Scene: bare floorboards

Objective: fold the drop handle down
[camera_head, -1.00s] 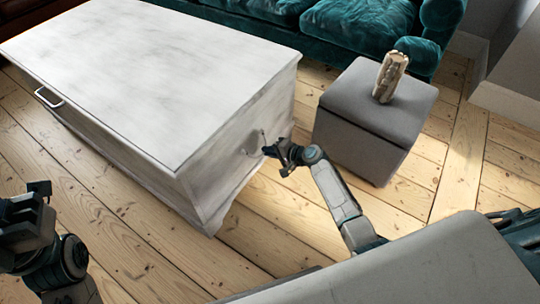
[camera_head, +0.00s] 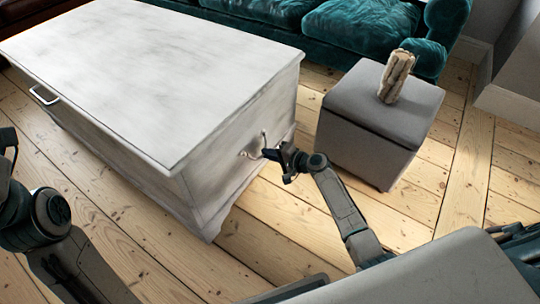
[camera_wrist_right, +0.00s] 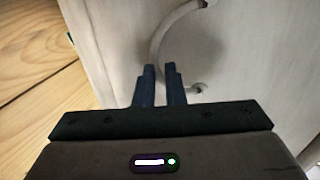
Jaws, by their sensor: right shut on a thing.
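The drop handle (camera_head: 258,153) is a thin, pale curved bar on the right end panel of the white chest. It stands out from the panel.
The white chest (camera_head: 150,75) stands on bare floorboards, with another pale handle (camera_head: 45,97) on its long front. A grey ottoman (camera_head: 385,105) bearing a log-like object (camera_head: 396,76) stands close right of my right arm. A teal sofa (camera_head: 350,30) is behind. Floor before the chest is clear.

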